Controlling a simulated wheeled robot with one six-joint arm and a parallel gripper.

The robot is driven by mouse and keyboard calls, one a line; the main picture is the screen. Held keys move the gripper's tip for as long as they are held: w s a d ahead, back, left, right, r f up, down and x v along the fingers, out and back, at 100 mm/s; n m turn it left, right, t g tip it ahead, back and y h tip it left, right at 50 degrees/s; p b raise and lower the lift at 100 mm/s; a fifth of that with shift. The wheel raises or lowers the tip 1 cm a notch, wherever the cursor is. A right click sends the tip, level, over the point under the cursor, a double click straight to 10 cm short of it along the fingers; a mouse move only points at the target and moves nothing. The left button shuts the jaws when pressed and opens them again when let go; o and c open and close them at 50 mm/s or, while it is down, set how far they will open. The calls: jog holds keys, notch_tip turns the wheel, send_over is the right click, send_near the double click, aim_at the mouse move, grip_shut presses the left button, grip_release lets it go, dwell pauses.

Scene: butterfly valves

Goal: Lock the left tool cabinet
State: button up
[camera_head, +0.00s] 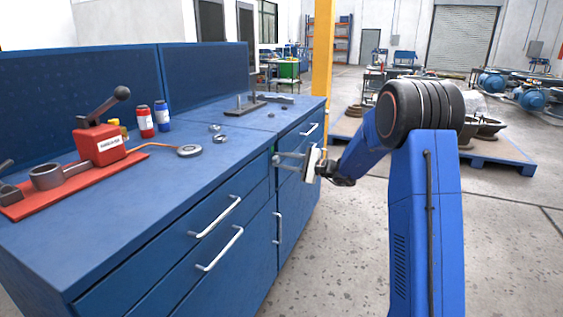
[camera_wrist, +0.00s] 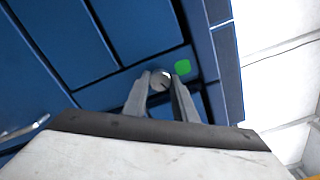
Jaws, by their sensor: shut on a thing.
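The blue tool cabinet (camera_head: 160,265) stands at the left in the head view, its drawers and door closed against the front. A round silver lock knob (camera_wrist: 160,80) sits on the blue front in the wrist view. My gripper (camera_head: 276,158) reaches the cabinet front from the right. In the wrist view its two grey fingers (camera_wrist: 160,92) are shut on the lock knob, one on each side.
The bench top holds a red-based tool (camera_head: 97,145), red and blue bottles (camera_head: 146,122), and small metal parts. White bar handles (camera_head: 216,217) stick out from the drawer fronts. The grey floor (camera_head: 340,265) right of the cabinet is open.

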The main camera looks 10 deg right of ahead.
jog(key=shift+f+m, duration=0.1)
jog(key=shift+m, duration=1.9)
jog(key=o, duration=1)
jog(key=shift+d, duration=0.1)
jog(key=shift+o, duration=0.2)
jog(key=v, duration=1.7)
jog(key=shift+s, duration=0.15)
jog(key=shift+d, duration=0.15)
